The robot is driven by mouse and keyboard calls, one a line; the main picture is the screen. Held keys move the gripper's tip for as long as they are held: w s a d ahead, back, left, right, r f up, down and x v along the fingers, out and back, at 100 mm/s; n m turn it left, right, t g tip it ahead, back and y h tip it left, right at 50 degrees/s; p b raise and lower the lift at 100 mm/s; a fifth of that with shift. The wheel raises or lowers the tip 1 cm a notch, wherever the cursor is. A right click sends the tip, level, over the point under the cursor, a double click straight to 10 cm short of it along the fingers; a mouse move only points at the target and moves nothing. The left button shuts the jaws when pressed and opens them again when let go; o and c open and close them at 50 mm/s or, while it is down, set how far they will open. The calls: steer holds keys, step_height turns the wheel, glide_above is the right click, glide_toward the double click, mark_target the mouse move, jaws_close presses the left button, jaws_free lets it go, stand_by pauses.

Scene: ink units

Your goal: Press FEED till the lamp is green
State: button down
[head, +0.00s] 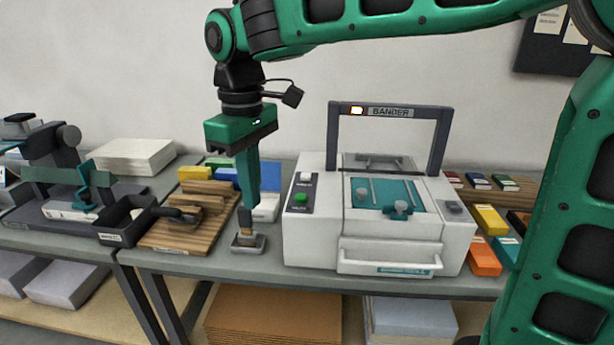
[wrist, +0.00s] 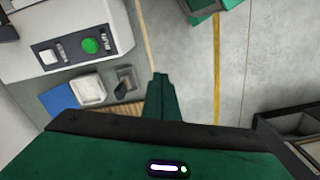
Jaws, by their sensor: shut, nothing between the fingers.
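The white bander (head: 390,240) stands on the bench, right of my gripper (head: 246,206). Its left top panel has a white button (head: 306,177) and a green button (head: 300,198); their labels are too small to read. Both buttons show in the wrist view, white (wrist: 48,57) and green (wrist: 90,45). A lamp (head: 357,111) on the bander's dark arch glows pale yellow-white with an orange edge. My gripper is shut and empty, pointing down left of the panel, apart from both buttons. Its tips also show in the wrist view (wrist: 160,80).
A small dark-handled stamp (head: 247,243) stands below my gripper at the bench front. A wooden board (head: 190,225) and black tray (head: 125,220) lie left. A white pad (wrist: 87,88) sits beside the bander. Coloured blocks (head: 484,256) lie right of it.

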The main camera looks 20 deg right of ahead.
stand_by(0.4)
steer(key=s+d+f+m, duration=0.2)
steer(key=d+m, duration=0.1)
steer(key=d, duration=0.7)
steer(key=s+d+f+m, duration=0.2)
steer(key=d+f+m, duration=0.15)
steer(key=d, duration=0.65)
steer(key=s+d+f+m, duration=0.4)
steer(key=s+d, duration=0.3)
steer(key=s, duration=0.1)
steer(key=s+d+f+m, duration=0.4)
steer(key=s+d+m, duration=0.1)
steer(key=s+d, duration=0.2)
steer(key=shift+s+f, duration=0.15)
steer(key=shift+s, duration=0.65)
